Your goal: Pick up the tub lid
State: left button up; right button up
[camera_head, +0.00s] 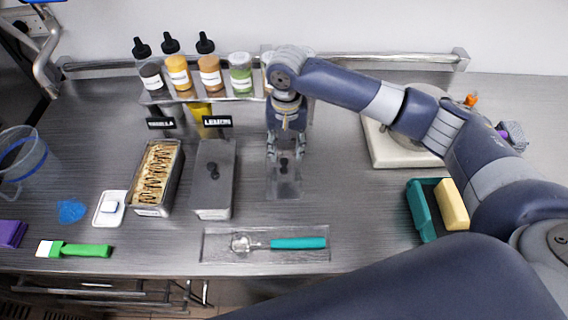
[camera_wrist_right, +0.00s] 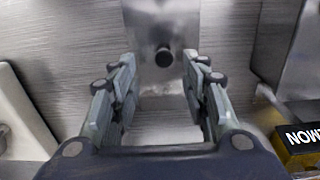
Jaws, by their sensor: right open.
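The tub lid (camera_head: 284,188) is a flat grey rectangular plate with a black knob, lying on the steel counter right of the tubs. Its knob (camera_wrist_right: 164,58) shows between and just beyond my fingertips in the right wrist view, where the lid (camera_wrist_right: 160,25) stretches away. My right gripper (camera_head: 287,150) points down above the lid's far end; it also shows in the wrist view (camera_wrist_right: 162,75). Its fingers are apart with nothing between them, and I cannot tell its exact height. A grey covered tub (camera_head: 213,195) and an open tub of ice cream (camera_head: 150,210) stand to the left.
A bottle shelf (camera_head: 215,97) with a LEMON sign (camera_head: 217,121) stands close left of my gripper. A scoop (camera_head: 290,243) lies on a clear tray nearer me. A white device (camera_head: 385,150) and a teal tray (camera_head: 421,215) are at right. Counter is bare around the lid's right side.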

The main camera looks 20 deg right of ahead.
aim_at(284, 161)
jog(key=f, duration=0.2)
jog(key=f+p, duration=0.1)
jog(key=shift+s+a+f, duration=0.25)
jog(key=shift+a, duration=0.1)
jog(key=shift+f, duration=0.35)
grip_shut()
jog(key=shift+r, duration=0.1)
